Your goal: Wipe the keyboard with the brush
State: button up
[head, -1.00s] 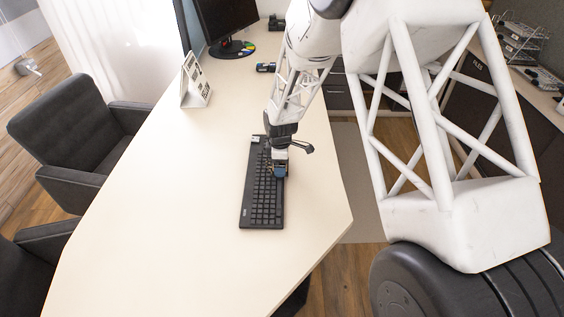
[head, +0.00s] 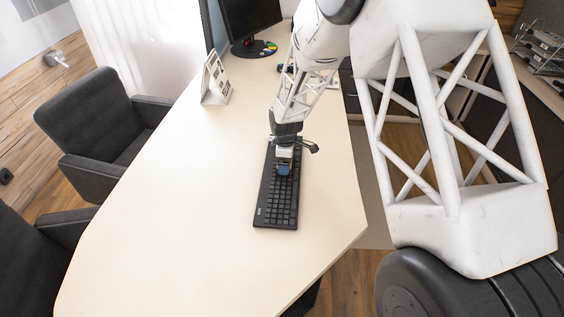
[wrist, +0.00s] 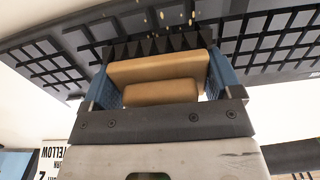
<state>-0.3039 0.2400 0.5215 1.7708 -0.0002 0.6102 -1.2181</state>
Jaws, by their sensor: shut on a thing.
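The black keyboard (head: 276,205) lies lengthwise on the pale desk; its dark keys also fill the top of the wrist view (wrist: 268,38). My gripper (head: 284,169) is over the far half of the keyboard, pointing down. In the wrist view, its blue fingers are shut on the brush (wrist: 160,92), which has a tan wooden body and dark bristles. The bristle tips are at the keys; I cannot tell whether they touch. Several small tan crumbs (wrist: 162,15) show by the bristles and on the keyboard. The brush is mostly hidden in the head view.
The desk (head: 180,190) is clear left of and in front of the keyboard. A white desk calendar (head: 214,80) stands farther back. A monitor (head: 252,20) is at the far end. Grey chairs (head: 95,115) stand along the left side.

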aim_at(296, 166)
jog(key=shift+d+f, duration=0.1)
jog(key=shift+d, duration=1.5)
jog(key=shift+d+f, duration=0.1)
jog(key=shift+d, duration=0.8)
jog(key=shift+d+r, duration=0.25)
jog(key=shift+r, duration=0.1)
jog(key=shift+d, duration=0.25)
jog(key=shift+a+f, duration=0.35)
jog(key=shift+a, duration=0.35)
jog(key=shift+a+r, duration=0.25)
jog(key=shift+a, duration=0.05)
jog(key=shift+a+f, duration=0.2)
jog(key=shift+a, duration=0.45)
jog(key=shift+a+r, duration=0.2)
jog(key=shift+a, duration=2.05)
jog(key=shift+r, duration=3.8)
